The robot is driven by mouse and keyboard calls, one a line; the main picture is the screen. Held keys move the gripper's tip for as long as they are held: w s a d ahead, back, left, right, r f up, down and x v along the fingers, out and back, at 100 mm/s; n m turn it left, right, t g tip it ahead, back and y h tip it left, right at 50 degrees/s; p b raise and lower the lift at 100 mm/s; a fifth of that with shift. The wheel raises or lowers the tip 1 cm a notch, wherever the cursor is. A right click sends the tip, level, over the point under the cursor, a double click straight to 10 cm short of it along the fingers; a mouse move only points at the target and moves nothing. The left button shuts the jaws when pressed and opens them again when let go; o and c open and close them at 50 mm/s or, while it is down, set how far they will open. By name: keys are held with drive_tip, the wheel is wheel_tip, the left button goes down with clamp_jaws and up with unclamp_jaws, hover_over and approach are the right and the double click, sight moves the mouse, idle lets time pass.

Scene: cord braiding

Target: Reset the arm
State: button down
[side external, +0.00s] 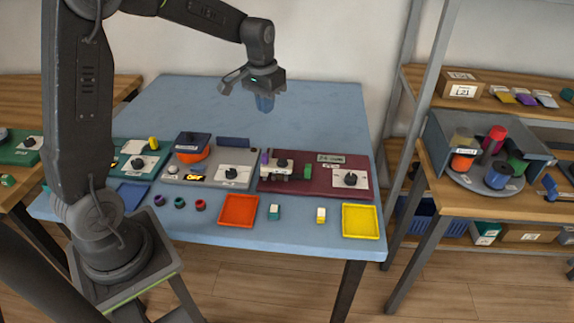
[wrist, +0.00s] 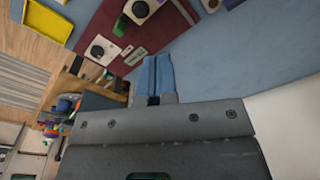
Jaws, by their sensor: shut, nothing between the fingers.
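My gripper (side external: 265,103) hangs over the back middle of the blue table (side external: 320,100), pointing down, with its blue fingers together and nothing between them. In the wrist view the shut fingers (wrist: 158,72) show at the centre, over the blue table top. The fingers are apart from all the stations on the table.
A maroon station (side external: 315,187), a grey station (side external: 210,172) and a green station (side external: 125,160) stand in a row in front of my gripper. Red (side external: 239,210) and yellow (side external: 360,221) trays lie at the front edge. The table's back is clear. Shelves (side external: 485,115) with spools stand right.

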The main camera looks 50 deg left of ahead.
drive_tip(key=s+d+r+m+t, duration=0.1)
drive_tip(key=s+d+r+t, duration=0.1)
drive_tip(key=s+d+r, duration=0.7)
drive_tip(key=s+d+f+m+t, duration=0.1)
drive_tip(key=s+d, duration=0.4)
drive_tip(key=s, duration=0.7)
drive_tip(key=shift+s+f+m+t, duration=0.2)
drive_tip(key=shift+s+m+t, duration=0.15)
drive_tip(key=shift+t, duration=0.55)
